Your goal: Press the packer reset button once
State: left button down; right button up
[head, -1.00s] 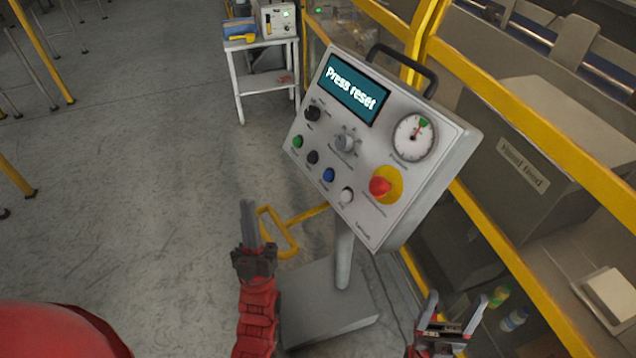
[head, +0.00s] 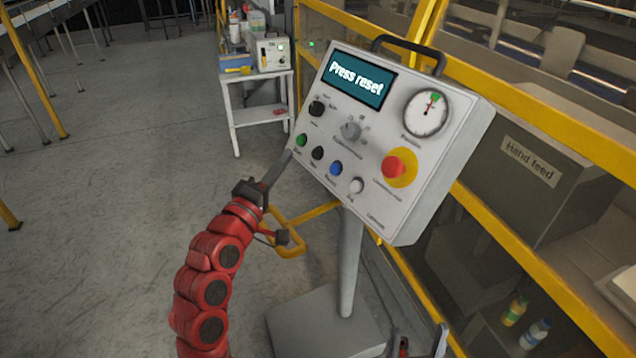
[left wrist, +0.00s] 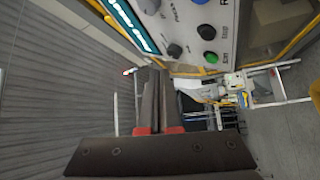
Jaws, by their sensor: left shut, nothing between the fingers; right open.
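The grey control panel (head: 385,215) stands tilted on a post, its screen (head: 357,80) reading "Press reset". Along its lower row are a green button (head: 301,140), a black button (head: 317,153), a blue button (head: 336,168) with a small label too blurred to read surely, and a white button (head: 357,185). My left gripper (head: 287,154) is shut and empty by the panel's left edge, just below the green button. In the left wrist view its fingers (left wrist: 158,80) point past the green button (left wrist: 211,57); I see no button touched. My right gripper (head: 422,342) is open, mostly cut off at the bottom edge.
A red emergency stop (head: 394,167) on a yellow disc sits right of the button row. A selector knob (head: 351,131), black knob (head: 317,108) and gauge (head: 426,112) are above. Yellow guard rails (head: 500,245) run behind the panel.

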aim_at(334, 169)
pick_arm(q)
jog(key=shift+s+d+f+m+g+h, duration=0.3)
jog(key=shift+s+d+g+h, duration=0.35)
jog(key=shift+g, duration=0.15)
jog(key=w+d+f+b, duration=0.1)
jog(key=w+d+f, duration=0.3)
jog(key=d, duration=0.2)
jog(key=shift+w+d+f+b, duration=0.15)
jog(key=shift+d+b, duration=0.05)
jog(key=shift+b, duration=0.1)
jog(key=shift+d+f, duration=0.1)
dwell(1.8)
jog(key=shift+w+d+f, duration=0.1)
jog(key=shift+w+d, duration=0.1)
